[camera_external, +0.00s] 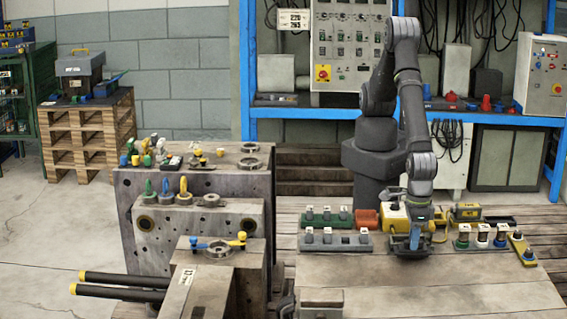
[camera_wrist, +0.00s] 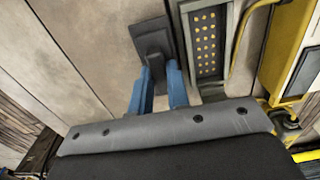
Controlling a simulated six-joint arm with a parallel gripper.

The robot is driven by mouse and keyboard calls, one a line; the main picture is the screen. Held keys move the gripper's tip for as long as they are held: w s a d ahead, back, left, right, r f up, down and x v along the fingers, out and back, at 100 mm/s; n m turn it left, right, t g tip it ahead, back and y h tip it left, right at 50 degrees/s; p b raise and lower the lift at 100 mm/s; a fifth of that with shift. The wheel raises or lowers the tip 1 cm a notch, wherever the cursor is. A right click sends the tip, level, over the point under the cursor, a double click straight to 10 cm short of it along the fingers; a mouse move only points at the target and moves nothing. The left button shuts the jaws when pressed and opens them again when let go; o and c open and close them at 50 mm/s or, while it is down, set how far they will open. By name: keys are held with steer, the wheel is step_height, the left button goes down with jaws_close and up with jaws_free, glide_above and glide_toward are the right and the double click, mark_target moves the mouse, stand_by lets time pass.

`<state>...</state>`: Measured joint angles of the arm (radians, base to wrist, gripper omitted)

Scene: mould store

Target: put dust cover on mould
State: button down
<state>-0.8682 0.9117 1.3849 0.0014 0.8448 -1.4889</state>
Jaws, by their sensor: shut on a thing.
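My gripper (camera_external: 414,238) is at the right-hand wooden table, pointing down. In the wrist view its two blue fingers (camera_wrist: 159,76) are shut on a dark, roughly square piece with a narrow grip, which looks like the dust cover (camera_wrist: 152,40). The cover also shows as a dark flat shape (camera_external: 408,250) under the gripper in the external view. It is low over the tabletop; I cannot tell whether it touches. The mould appears to be the stepped steel block (camera_external: 185,235) at left, with a metal ring (camera_external: 219,249) on its front step. My gripper is well to its right.
Beside the gripper stand a grey rack (camera_external: 336,243), a green rack (camera_external: 326,219) and a yellow device (camera_external: 395,219). Two black rods (camera_external: 122,285) stick out left of the mould. The table's front (camera_external: 430,285) is clear.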

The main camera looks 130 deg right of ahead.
steer(key=shift+f, duration=0.35)
steer(key=shift+f, duration=0.15)
steer(key=c, duration=1.4)
jaws_free()
step_height(320, 180, up, 12)
steer(key=shift+r, duration=0.2)
